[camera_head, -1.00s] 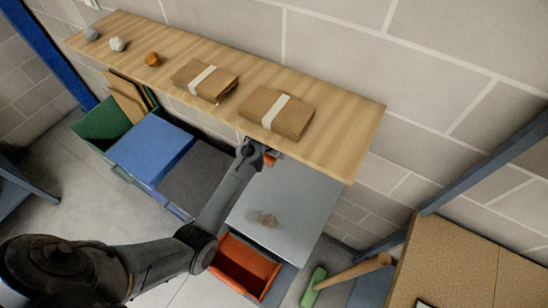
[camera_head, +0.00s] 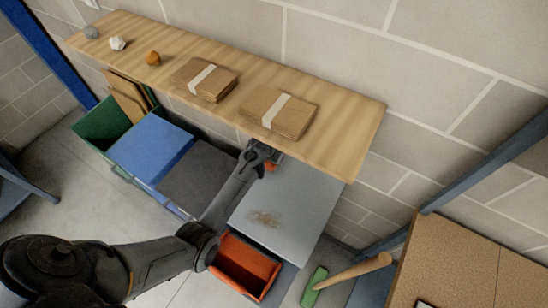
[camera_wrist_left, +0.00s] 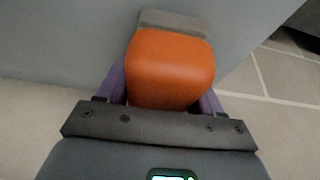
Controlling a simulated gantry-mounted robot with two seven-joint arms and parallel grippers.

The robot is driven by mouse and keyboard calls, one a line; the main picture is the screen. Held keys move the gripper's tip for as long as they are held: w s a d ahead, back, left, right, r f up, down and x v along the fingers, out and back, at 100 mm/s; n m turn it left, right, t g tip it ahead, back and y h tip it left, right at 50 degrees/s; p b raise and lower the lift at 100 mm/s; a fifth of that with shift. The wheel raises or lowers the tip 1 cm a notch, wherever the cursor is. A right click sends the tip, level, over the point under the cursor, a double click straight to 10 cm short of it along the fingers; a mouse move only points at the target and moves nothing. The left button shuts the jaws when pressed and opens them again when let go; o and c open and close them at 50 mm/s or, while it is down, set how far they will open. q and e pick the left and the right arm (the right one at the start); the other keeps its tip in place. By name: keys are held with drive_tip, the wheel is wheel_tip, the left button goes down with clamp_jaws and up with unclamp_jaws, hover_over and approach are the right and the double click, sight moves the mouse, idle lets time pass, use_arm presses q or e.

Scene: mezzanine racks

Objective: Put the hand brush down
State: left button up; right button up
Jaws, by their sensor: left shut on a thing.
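My left gripper (camera_wrist_left: 160,92) is shut on the orange part of the hand brush (camera_wrist_left: 170,68), its purple fingers on either side. A grey-beige part of the brush shows beyond the orange. In the head view the gripper is under the front edge of the wooden shelf, by the back of the grey worktop (camera_head: 296,196). Only a small orange patch of the brush (camera_head: 270,166) shows there; the shelf and my arm hide the rest. I cannot tell if the brush touches the worktop. My right gripper is not in view.
A brown patch of debris (camera_head: 264,219) lies on the worktop. The wooden shelf (camera_head: 345,130) overhangs its back, holding paper stacks (camera_head: 278,112) and small lumps. An orange-red bin (camera_head: 246,262) sits below in front. Blue (camera_head: 150,145) and dark bins stand left.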

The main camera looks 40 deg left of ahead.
use_arm(q)
drive_tip(key=o, duration=1)
drive_tip(key=shift+r, duration=0.1)
drive_tip(key=shift+s+r, duration=0.2)
drive_tip(key=shift+r, duration=0.3)
drive_tip(key=p+v, duration=0.1)
drive_tip(key=v, duration=0.5)
drive_tip(key=shift+s+r, duration=0.15)
drive_tip(key=shift+s, duration=0.05)
drive_tip(key=s+d+r+m, duration=0.1)
drive_tip(key=s+d+r, duration=0.1)
drive_tip(key=s+d, duration=0.3)
drive_tip(key=s+d+r+m, duration=0.1)
drive_tip(key=s+d+r, duration=0.2)
drive_tip(key=s, duration=1.1)
drive_tip(key=s+d+r+m+g+h, duration=0.1)
drive_tip(key=s+d+r, duration=0.2)
drive_tip(key=s+d, duration=0.3)
drive_tip(key=s, duration=0.3)
drive_tip(key=shift+s+d+m, duration=0.25)
drive_tip(key=shift+d+m, duration=0.1)
drive_tip(key=shift+m, duration=0.05)
